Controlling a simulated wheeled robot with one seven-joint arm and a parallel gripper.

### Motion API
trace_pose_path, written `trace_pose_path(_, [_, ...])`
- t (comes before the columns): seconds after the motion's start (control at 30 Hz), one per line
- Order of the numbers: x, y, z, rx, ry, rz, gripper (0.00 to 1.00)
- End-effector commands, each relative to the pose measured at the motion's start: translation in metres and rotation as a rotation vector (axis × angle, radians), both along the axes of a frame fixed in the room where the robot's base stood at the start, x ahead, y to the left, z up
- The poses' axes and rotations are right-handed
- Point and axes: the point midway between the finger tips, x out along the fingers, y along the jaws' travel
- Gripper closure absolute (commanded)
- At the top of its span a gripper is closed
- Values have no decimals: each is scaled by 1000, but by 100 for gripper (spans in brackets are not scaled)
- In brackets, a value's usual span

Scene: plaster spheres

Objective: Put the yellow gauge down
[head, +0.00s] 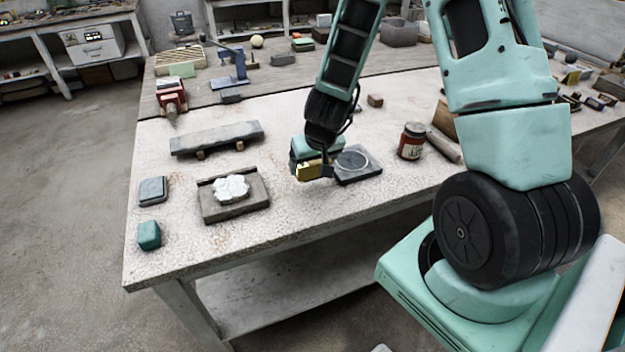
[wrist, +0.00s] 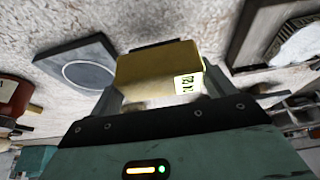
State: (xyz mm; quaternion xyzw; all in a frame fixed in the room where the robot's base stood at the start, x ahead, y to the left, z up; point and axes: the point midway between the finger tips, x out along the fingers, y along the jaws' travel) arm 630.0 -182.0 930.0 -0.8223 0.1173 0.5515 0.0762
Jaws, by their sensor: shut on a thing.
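The yellow gauge (head: 307,173) is a small yellow block held over the white table's front middle. In the wrist view the yellow gauge (wrist: 150,68) shows a pale label with dark marks at its right end. My gripper (head: 314,169) is shut on it, with one finger on each side; the gripper also shows in the wrist view (wrist: 160,88). I cannot tell whether the gauge's underside touches the table. A dark square plate with a ring on top (head: 357,164) lies just right of the gauge; this plate (wrist: 78,64) is on the left in the wrist view.
A tray (head: 235,210) with a white plaster lump (head: 231,189) lies left. A long grey slab (head: 216,138) on supports, a grey block (head: 153,190) and a teal block (head: 149,235) stand further left. A dark-lidded jar (head: 411,141) stands right. Bare tabletop lies between tray and gauge.

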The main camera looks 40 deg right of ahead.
Motion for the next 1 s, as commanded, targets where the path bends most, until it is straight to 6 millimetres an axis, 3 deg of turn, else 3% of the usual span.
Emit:
trace_pose_path(0.37, [0,0,-41,2,1,-1,37])
trace_pose_path(0.8, [0,0,-48,-1,-2,1,37])
trace_pose_path(0.83, [0,0,-46,-1,-2,0,10])
trace_pose_path(0.87, [0,0,-46,-1,-2,0,2])
trace_pose_path(1.0, [0,0,-46,-1,-2,0,0])
